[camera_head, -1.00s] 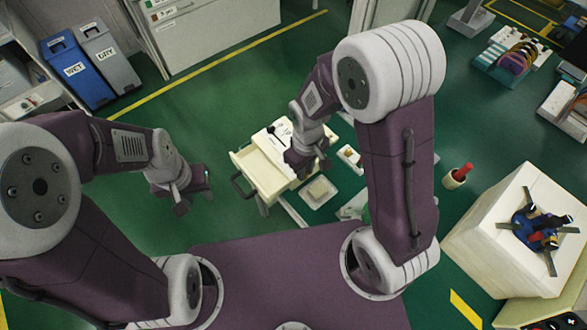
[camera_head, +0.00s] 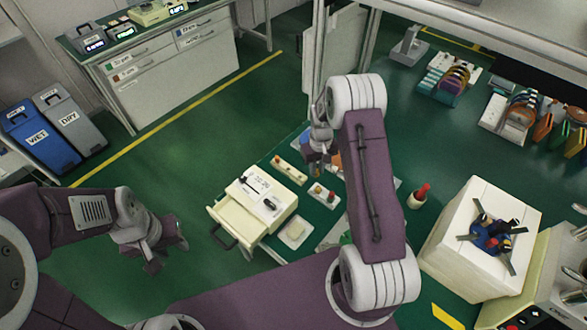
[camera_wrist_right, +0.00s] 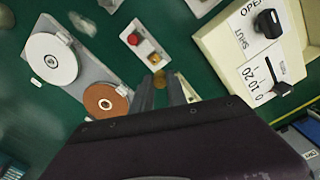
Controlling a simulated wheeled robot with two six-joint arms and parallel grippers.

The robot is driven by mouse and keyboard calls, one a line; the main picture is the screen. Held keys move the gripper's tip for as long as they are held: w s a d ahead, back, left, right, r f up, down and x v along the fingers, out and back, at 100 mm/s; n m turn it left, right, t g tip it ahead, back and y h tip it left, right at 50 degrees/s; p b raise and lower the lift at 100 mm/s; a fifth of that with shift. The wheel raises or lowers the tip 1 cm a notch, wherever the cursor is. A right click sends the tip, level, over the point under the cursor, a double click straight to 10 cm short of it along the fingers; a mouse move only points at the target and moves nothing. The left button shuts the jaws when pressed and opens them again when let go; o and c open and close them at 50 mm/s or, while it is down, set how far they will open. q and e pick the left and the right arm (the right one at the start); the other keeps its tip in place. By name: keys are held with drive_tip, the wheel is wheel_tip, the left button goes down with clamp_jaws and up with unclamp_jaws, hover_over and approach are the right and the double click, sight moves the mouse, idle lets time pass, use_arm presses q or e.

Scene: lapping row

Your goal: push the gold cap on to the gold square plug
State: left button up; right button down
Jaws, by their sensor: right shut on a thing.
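The gold cap (camera_wrist_right: 160,78) shows between the fingertips of my right gripper (camera_wrist_right: 162,92), which is shut on it. A small white tray (camera_wrist_right: 144,44) lies just beyond the fingertips and carries a red round piece and a gold piece (camera_wrist_right: 154,57), which looks like the gold plug; its square shape is too small to make out. The cap is apart from it in the picture. In the head view the tray (camera_head: 325,202) lies below my right gripper (camera_head: 317,162); the cap is too small to see there. My left gripper (camera_head: 168,256) is open and empty over the floor at left.
A cream box with a drawer (camera_head: 262,193) stands left of the tray. A white strip (camera_head: 290,170) lies beside it. In the wrist view a grey plate (camera_wrist_right: 75,75) holds white and copper discs. A red-topped cup (camera_head: 417,200) and white block (camera_head: 450,245) stand at right.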

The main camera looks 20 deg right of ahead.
drive_tip(key=shift+s+d, duration=0.35)
drive_tip(key=shift+d, duration=0.2)
wheel_tip(320, 180, down, 5)
drive_tip(key=b, duration=0.3)
drive_tip(key=shift+f+b, duration=0.4)
drive_tip(key=shift+b, duration=0.1)
idle(1.1)
drive_tip(key=shift+f+b, duration=0.65)
drive_tip(key=shift+f, duration=0.55)
